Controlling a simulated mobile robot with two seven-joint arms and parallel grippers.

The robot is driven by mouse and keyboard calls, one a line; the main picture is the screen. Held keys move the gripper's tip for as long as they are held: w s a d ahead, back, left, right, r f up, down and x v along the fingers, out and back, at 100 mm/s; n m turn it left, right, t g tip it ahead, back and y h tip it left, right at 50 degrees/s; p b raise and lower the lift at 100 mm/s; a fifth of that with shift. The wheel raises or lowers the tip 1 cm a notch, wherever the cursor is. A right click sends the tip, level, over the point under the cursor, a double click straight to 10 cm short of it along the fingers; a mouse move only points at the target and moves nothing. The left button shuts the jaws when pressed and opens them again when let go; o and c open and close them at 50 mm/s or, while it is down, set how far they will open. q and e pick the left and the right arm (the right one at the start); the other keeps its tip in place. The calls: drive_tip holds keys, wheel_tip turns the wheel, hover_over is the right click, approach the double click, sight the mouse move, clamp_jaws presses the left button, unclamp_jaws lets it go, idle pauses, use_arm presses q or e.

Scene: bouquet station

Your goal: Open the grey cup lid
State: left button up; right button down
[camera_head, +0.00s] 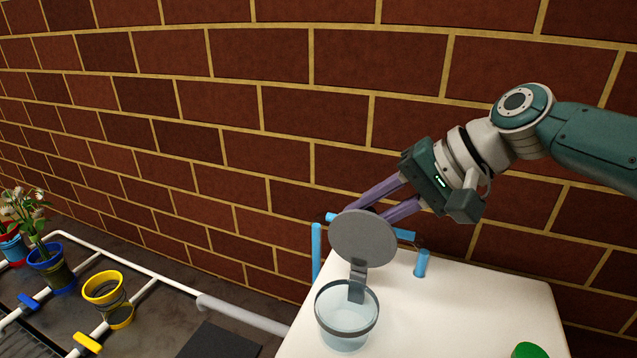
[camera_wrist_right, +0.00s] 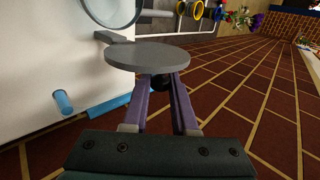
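The grey cup lid (camera_head: 362,239) is a round disc standing raised, nearly upright, above the back rim of a clear cup (camera_head: 346,335) with a grey rim. A grey hinge piece (camera_head: 357,282) joins lid and rim, and the cup's mouth is uncovered. My right gripper (camera_head: 366,212) reaches down from the upper right; its two purple fingers are apart, behind the lid, their tips hidden by it. In the right wrist view the lid (camera_wrist_right: 148,56) covers the fingertips, and a dark patch shows between the fingers (camera_wrist_right: 163,84). Whether they touch the lid is unclear. My left gripper is not in view.
The cup stands on a white table (camera_head: 450,310) with blue pegs (camera_head: 422,263) and a blue bar behind it. A green object (camera_head: 529,351) is at the front edge. A brick wall (camera_head: 290,100) rises close behind. Coloured pots (camera_head: 106,291) stand at left.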

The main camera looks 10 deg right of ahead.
drive_tip(key=c, duration=0.7)
unclamp_jaws()
drive_tip(key=p+v, duration=0.7)
drive_tip(key=v, duration=0.3)
drive_tip(key=shift+c, duration=0.3)
